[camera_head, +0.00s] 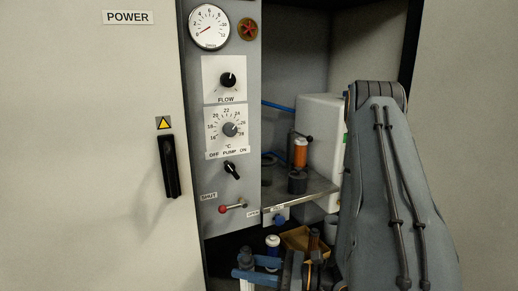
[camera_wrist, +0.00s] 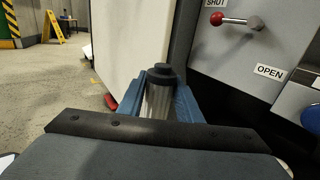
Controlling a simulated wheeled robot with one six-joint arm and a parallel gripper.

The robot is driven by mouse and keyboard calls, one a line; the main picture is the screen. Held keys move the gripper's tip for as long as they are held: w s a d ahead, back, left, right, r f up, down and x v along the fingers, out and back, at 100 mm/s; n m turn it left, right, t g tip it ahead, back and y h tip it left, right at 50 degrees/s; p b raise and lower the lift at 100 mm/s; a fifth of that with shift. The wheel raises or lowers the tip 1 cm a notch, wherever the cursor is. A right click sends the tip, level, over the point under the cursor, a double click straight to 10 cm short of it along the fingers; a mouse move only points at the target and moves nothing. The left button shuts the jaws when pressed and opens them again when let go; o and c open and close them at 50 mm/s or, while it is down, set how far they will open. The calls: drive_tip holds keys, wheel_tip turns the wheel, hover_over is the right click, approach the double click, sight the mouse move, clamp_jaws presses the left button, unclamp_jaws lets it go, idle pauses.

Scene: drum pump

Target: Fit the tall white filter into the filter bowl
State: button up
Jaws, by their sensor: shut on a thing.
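My gripper (camera_wrist: 162,102) has blue fingers on both sides of a pale, pleated filter with a dark cap (camera_wrist: 159,88), which I take for the tall white filter. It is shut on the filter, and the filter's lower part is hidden. In the head view my gripper (camera_head: 256,265) is low at the bottom of the picture, in front of the cabinet opening. A dark cup (camera_head: 297,183), possibly the filter bowl, stands on the metal shelf. An orange cylinder (camera_head: 300,153) is above it. I cannot see into the cup.
A white tank (camera_head: 320,140) stands on the shelf (camera_head: 318,187). The control panel (camera_head: 222,130) has a red-knobbed lever (camera_head: 224,209), also in the wrist view (camera_wrist: 217,19).

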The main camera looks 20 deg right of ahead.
drive_tip(key=w+d+r+m+t+h+p, duration=0.2)
drive_tip(key=d+r, duration=0.4)
drive_tip(key=r, duration=0.4)
drive_tip(key=w+d+r+m+t+h+p, duration=0.2)
drive_tip(key=w+d+r, duration=0.5)
drive_tip(key=r, duration=0.4)
drive_tip(key=w+d+r+m+t+h+p, duration=0.2)
drive_tip(key=w+d+r+h+p, duration=0.3)
drive_tip(key=r, duration=0.5)
drive_tip(key=shift+d+r+m+t+h+p, duration=0.2)
drive_tip(key=shift+d+m+t+h+p, duration=0.15)
drive_tip(key=shift+d+m, duration=0.4)
drive_tip(key=shift+w+a, duration=0.1)
drive_tip(key=shift+w, duration=0.2)
